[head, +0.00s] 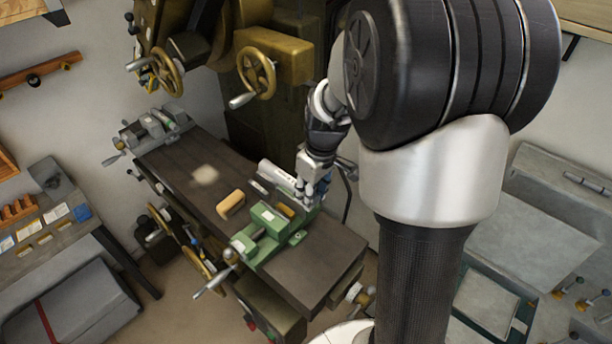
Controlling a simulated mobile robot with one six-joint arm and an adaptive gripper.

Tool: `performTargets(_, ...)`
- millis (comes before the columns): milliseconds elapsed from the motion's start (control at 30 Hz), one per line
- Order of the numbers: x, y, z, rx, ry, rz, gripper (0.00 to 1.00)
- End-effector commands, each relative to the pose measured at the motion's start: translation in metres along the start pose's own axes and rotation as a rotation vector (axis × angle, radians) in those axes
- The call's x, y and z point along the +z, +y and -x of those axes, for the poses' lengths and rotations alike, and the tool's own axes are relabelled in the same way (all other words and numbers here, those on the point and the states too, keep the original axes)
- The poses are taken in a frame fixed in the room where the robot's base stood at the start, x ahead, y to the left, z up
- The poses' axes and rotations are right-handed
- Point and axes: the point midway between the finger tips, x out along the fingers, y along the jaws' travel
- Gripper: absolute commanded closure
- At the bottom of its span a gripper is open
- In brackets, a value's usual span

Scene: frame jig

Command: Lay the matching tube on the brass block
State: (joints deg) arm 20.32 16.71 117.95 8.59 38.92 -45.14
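My gripper (308,197) points down over the milling table, just right of the green vise. It is small and partly dark here, so I cannot tell whether its fingers are open or shut, or whether anything is between them. A pale silver tube-like piece (277,173) lies left of the gripper. A shorter pale piece (258,187) lies beside it. A small yellow, brass-looking piece (285,211) shows between the green vise and the gripper, partly hidden. A tan-yellow block (230,204) lies left of the vise; I cannot tell whether it is brass.
The green vise (268,216) stands on the dark machine table (190,180). A grey vise (155,132) stands at its far left end. Machine handwheels (257,73) hang behind. The table's middle left and front right are clear. My arm covers the right centre.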

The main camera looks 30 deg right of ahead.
Motion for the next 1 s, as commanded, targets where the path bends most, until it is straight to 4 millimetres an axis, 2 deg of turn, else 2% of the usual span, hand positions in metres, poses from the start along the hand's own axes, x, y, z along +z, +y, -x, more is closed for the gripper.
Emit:
performTargets(267, 0.002, 0.0, -0.012, 0.0, 0.0, 0.0, 0.95)
performTargets(1000, 0.01, 0.0, -0.071, 0.001, 0.001, -0.001, 0.95)
